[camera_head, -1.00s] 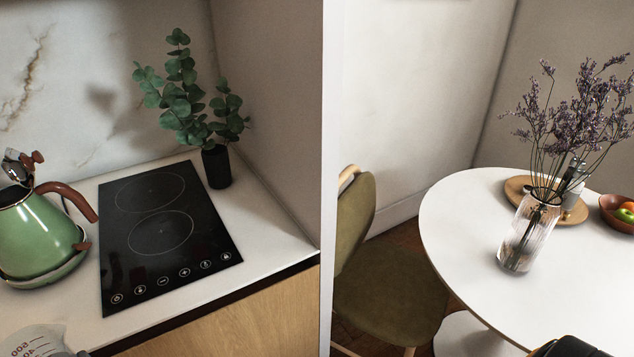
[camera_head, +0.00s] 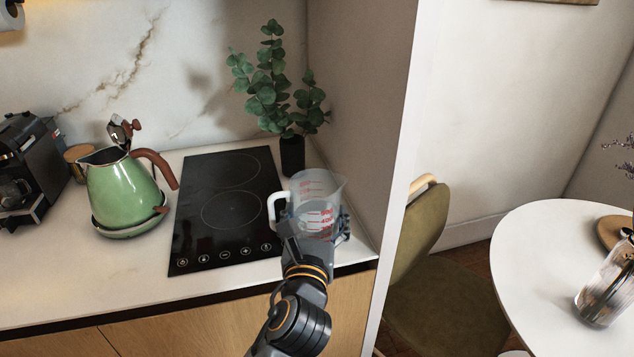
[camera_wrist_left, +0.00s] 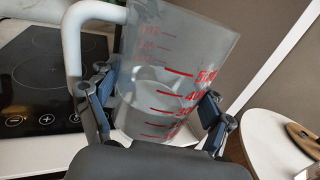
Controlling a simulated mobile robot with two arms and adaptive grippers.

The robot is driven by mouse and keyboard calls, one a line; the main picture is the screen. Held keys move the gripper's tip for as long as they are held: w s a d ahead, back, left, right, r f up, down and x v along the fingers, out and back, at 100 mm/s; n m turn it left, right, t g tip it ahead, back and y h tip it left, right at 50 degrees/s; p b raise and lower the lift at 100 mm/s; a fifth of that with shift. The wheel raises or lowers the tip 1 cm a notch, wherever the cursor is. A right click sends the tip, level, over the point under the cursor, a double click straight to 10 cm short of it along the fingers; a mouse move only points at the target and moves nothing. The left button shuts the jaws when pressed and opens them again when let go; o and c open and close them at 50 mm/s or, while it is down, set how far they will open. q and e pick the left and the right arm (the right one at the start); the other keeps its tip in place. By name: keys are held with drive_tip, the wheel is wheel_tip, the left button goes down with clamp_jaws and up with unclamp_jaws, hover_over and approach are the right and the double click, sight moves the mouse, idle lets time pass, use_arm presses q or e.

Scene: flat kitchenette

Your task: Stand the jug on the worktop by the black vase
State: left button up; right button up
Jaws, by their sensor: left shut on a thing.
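The jug (camera_head: 318,196) is a clear measuring jug with red markings and a white handle. My left gripper (camera_head: 313,230) is shut on it, with fingers on both sides of its body; the left wrist view shows the jug (camera_wrist_left: 172,70) between the fingers (camera_wrist_left: 158,112). The jug is roughly upright at the right end of the worktop (camera_head: 345,245), in front of the black vase (camera_head: 292,155). I cannot tell whether its base touches the worktop. The black vase holds green leafy stems and stands at the back. My right gripper is not in view.
A black hob (camera_head: 225,210) lies left of the jug. A green kettle (camera_head: 122,190) and a coffee machine (camera_head: 25,165) stand further left. The alcove's side wall (camera_head: 360,120) is close on the right. Beyond it are a chair (camera_head: 430,250) and a white table (camera_head: 540,240).

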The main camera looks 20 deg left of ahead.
sight(329, 185)
use_arm(q)
drive_tip(key=shift+y, duration=0.5)
drive_tip(key=r, duration=0.1)
drive_tip(key=w+d+r, duration=0.1)
drive_tip(key=r, duration=0.2)
drive_tip(key=shift+w+d, duration=0.4)
drive_tip(key=shift+w, duration=0.3)
drive_tip(key=w+a+f, duration=0.1)
drive_tip(key=w+f, duration=0.2)
drive_tip(key=w, duration=0.1)
drive_tip(key=w+a+f, duration=0.1)
drive_tip(key=w+f, duration=0.2)
drive_tip(key=w, duration=0.1)
drive_tip(key=w+a+f+b, duration=0.1)
drive_tip(key=w+a+f, duration=0.1)
drive_tip(key=w+f, duration=0.1)
drive_tip(key=shift+w, duration=0.7)
drive_tip(key=shift+w+f+b, duration=0.15)
drive_tip(key=shift+f+b, duration=0.05)
drive_tip(key=shift+f, duration=0.75)
drive_tip(key=shift+w+f+b, duration=0.1)
drive_tip(key=shift+f+b, duration=0.1)
drive_tip(key=shift+f, duration=0.7)
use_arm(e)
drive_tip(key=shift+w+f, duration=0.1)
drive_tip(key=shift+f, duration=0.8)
use_arm(q)
drive_tip(key=shift+f, duration=0.1)
